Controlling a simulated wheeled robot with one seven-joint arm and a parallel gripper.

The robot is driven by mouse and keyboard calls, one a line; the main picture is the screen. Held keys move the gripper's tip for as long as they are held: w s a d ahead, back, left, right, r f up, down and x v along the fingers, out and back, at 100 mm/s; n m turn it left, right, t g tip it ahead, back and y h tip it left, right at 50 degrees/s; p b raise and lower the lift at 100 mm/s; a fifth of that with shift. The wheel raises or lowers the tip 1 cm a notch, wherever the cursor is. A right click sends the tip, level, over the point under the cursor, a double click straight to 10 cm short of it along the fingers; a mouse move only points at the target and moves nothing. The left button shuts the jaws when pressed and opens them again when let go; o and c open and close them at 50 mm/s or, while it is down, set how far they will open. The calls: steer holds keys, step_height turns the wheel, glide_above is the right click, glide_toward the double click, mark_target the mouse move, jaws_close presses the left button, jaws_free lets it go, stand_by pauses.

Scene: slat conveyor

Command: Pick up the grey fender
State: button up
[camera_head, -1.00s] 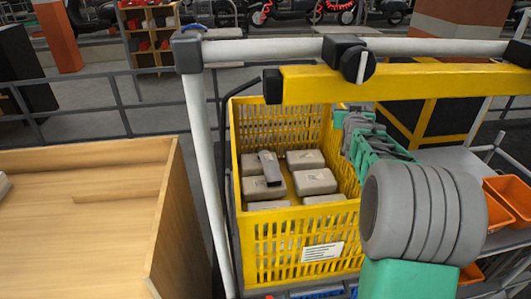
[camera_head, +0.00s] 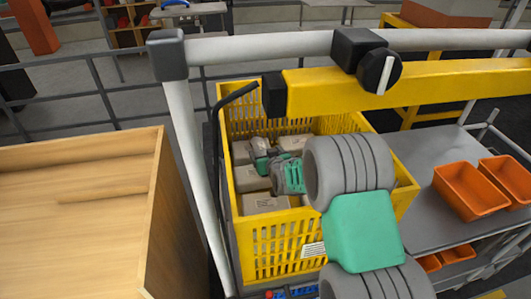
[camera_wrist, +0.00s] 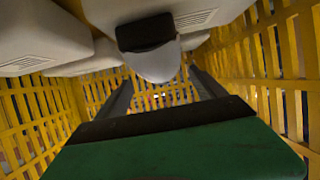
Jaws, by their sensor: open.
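A grey piece with a dark end face, which looks like the grey fender (camera_wrist: 153,66), shows at the top middle of the wrist view. It lies just beyond and between my finger lines, among pale grey boxes. I cannot tell if the fingers touch it. My gripper (camera_wrist: 160,88) is open, its two dark fingers spread apart with nothing between them that I can see held. In the head view my gripper (camera_head: 260,158) is inside the yellow crate (camera_head: 272,244), low over the boxes. There my arm and gripper hide the fender.
Several grey boxes (camera_head: 265,204) lie in the crate around my gripper. The slatted crate walls are close on both sides in the wrist view. A wooden bin (camera_head: 75,225) stands left; a grey cart with orange trays (camera_head: 470,190) stands right. A yellow beam (camera_head: 430,80) crosses above.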

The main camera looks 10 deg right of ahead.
mark_target(264, 151)
steer(key=b+x, duration=0.1)
steer(key=x, duration=0.3)
steer(key=shift+w+a+f, duration=0.2)
steer(key=shift+w+f, duration=0.05)
steer(key=shift+w, duration=0.05)
steer(key=shift+r, duration=0.1)
steer(key=shift+c, duration=0.2)
steer(key=shift+d, duration=0.1)
jaws_close()
